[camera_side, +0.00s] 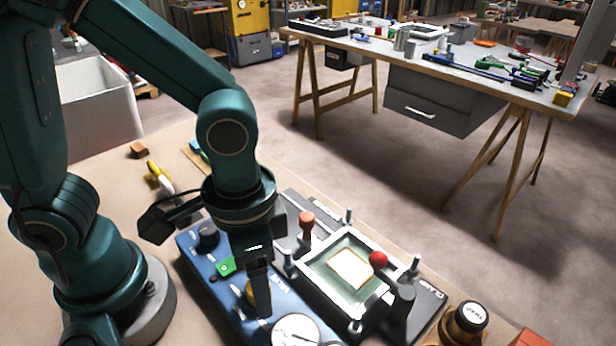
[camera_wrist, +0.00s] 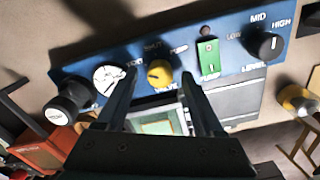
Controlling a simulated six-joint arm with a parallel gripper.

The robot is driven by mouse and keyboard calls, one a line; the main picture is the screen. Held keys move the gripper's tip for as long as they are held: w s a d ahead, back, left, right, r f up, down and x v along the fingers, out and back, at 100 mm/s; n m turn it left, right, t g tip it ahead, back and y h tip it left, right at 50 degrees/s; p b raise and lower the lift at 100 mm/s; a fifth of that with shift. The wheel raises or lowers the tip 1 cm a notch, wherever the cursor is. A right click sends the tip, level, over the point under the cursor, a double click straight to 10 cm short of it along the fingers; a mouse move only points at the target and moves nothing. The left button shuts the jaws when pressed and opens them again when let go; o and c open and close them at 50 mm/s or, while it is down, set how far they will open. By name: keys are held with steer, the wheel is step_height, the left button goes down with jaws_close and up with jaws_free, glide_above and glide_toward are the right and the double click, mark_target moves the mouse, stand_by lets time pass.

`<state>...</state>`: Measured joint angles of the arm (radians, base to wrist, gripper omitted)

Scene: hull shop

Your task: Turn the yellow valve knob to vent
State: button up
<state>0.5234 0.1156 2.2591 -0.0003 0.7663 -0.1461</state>
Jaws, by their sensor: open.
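In the side view the yellow knob (camera_side: 250,291) is mostly hidden behind a finger. My gripper (camera_wrist: 159,76) is open, with one finger on each side of the knob in the wrist view. In the side view my gripper (camera_side: 260,290) points down over the panel at the knob. I cannot tell whether the fingers touch it.
A round white gauge (camera_wrist: 108,77) and a green switch (camera_wrist: 208,56) flank the knob. A black level knob (camera_wrist: 265,45) is farther along. A clamp frame with a red ball handle (camera_side: 378,260) stands beside the panel. A dark round-capped item (camera_side: 470,318) stands at the right.

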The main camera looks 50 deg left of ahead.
steer(key=shift+r, duration=2.25)
steer(key=shift+w+a+r, duration=0.2)
steer(key=shift+w, duration=0.05)
steer(key=a+r+n+t, duration=0.4)
steer(key=a+t, duration=0.1)
steer(key=a, duration=0.4)
steer(key=shift+r+t, duration=0.3)
steer(key=shift+r, duration=0.05)
